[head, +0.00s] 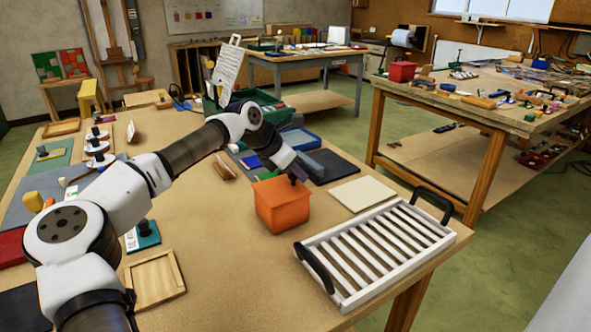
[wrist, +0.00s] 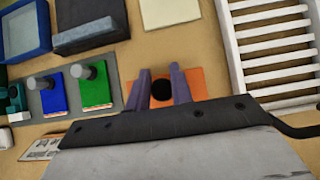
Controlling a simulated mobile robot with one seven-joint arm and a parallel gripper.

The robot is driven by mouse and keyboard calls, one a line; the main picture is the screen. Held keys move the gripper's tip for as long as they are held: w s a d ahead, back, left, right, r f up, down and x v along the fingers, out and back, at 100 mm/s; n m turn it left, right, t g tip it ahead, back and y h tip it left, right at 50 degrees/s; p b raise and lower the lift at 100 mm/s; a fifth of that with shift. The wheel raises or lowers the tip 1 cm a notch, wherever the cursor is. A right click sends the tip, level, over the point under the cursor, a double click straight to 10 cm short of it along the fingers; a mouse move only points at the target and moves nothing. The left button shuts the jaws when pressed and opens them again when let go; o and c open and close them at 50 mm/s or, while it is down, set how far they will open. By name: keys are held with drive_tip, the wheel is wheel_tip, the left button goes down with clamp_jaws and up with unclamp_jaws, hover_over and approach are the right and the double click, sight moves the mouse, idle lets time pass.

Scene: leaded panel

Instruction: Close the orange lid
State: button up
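The orange box (head: 282,208) stands near the front right of the wooden table, with its orange lid (head: 280,188) on top. In the wrist view the orange lid (wrist: 190,78) shows behind my fingers, with a round black knob (wrist: 162,91) in the middle. My gripper (head: 295,177) points down at the top of the box. In the wrist view my gripper (wrist: 161,76) has one finger on each side of the knob, with no clear gap, and looks shut on it. The seam between lid and box is too small to judge.
A white slatted rack (head: 375,250) with black handles stands close to the box on the right. A cream tile (head: 362,194) lies behind it. The table in front of the box is clear.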

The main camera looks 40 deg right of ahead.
drive_tip(key=o, duration=0.5)
drive_tip(key=shift+f, duration=0.2)
drive_tip(key=shift+a+r, duration=0.1)
drive_tip(key=shift+r, duration=0.05)
drive_tip(key=b+v, duration=0.2)
drive_tip(key=v, duration=1.1)
drive_tip(key=shift+r, duration=0.25)
drive_tip(key=shift+a, duration=0.15)
